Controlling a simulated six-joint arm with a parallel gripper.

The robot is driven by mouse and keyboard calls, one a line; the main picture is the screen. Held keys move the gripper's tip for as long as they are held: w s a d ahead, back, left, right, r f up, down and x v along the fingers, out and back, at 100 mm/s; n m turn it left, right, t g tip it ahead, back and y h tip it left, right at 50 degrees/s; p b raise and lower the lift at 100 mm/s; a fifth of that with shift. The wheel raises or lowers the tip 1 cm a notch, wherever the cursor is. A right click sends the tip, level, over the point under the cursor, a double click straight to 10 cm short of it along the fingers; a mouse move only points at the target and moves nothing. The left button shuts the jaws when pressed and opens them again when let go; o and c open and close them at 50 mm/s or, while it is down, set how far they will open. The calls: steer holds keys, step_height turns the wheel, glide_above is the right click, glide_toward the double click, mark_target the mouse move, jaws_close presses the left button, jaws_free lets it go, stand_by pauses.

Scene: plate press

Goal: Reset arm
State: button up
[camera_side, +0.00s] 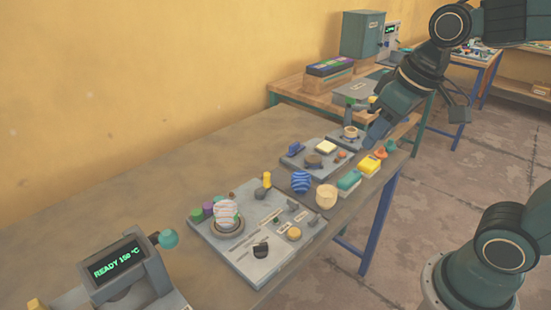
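My arm reaches in from the right and bends down over the far end of the long table (118,205). My gripper (374,138) hangs at that end, close to a small round cup-like part (350,132) on a grey plate. Its fingers are small and dark here, so I cannot tell whether they are open or shut. I see nothing clearly held in it.
A display (118,262) reading "READY 150 °C" stands front left. A grey board (255,268) bears a striped ball (227,212).

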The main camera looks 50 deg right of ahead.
steer(key=s+t, duration=0.1)
steer(key=s, duration=0.6)
steer(key=shift+f, duration=0.25)
